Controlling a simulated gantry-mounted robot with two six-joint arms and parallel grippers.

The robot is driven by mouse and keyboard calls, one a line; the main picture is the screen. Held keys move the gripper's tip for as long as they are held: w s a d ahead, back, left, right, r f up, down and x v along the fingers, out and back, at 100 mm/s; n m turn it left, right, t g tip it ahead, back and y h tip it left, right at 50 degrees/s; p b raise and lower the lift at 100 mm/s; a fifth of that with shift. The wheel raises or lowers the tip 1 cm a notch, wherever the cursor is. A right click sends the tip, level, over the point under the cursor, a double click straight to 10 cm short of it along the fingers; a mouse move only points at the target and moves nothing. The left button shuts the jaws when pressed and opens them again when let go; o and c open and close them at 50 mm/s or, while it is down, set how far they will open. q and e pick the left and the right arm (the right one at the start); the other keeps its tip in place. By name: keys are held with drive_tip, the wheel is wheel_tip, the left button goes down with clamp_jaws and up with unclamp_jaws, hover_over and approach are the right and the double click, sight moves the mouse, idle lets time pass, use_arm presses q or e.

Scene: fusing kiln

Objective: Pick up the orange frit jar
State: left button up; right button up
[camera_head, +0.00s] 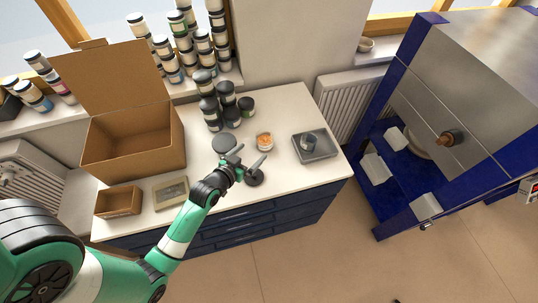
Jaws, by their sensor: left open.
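The orange frit jar (264,141) is a small jar with a pale rim and orange contents. It stands upright on the white countertop in the head view, right of a group of dark jars. My left gripper (250,158) is open, with its fingers spread just in front of and a little left of the jar. Nothing shows between the fingers. They look apart from the jar, but their height above the counter is hard to tell. My right gripper is not in view.
Dark-lidded jars (208,97) stand stacked behind. A dark round item (223,143) lies left of the gripper. A grey tray (325,155) holding a dark cup is to the right. An open cardboard box (130,152) and a small box (118,203) are left. A blue-framed kiln (460,85) stands right.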

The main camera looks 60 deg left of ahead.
sight(260, 143)
use_arm(q)
drive_tip(key=shift+a, duration=0.2)
drive_tip(key=shift+w, duration=0.1)
drive_tip(key=b+x, duration=0.2)
drive_tip(key=x, duration=0.4)
drive_tip(key=shift+w+a, duration=0.1)
drive_tip(key=shift+w, duration=0.05)
drive_tip(key=shift+w+a+f+b, duration=0.1)
drive_tip(key=shift+a+f+b, duration=0.1)
drive_tip(key=shift+b, duration=0.2)
drive_tip(key=b+x, duration=0.2)
drive_tip(key=x, duration=0.2)
drive_tip(key=shift+a+f, duration=0.15)
drive_tip(key=shift+f, duration=0.05)
drive_tip(key=shift+w+a, duration=0.15)
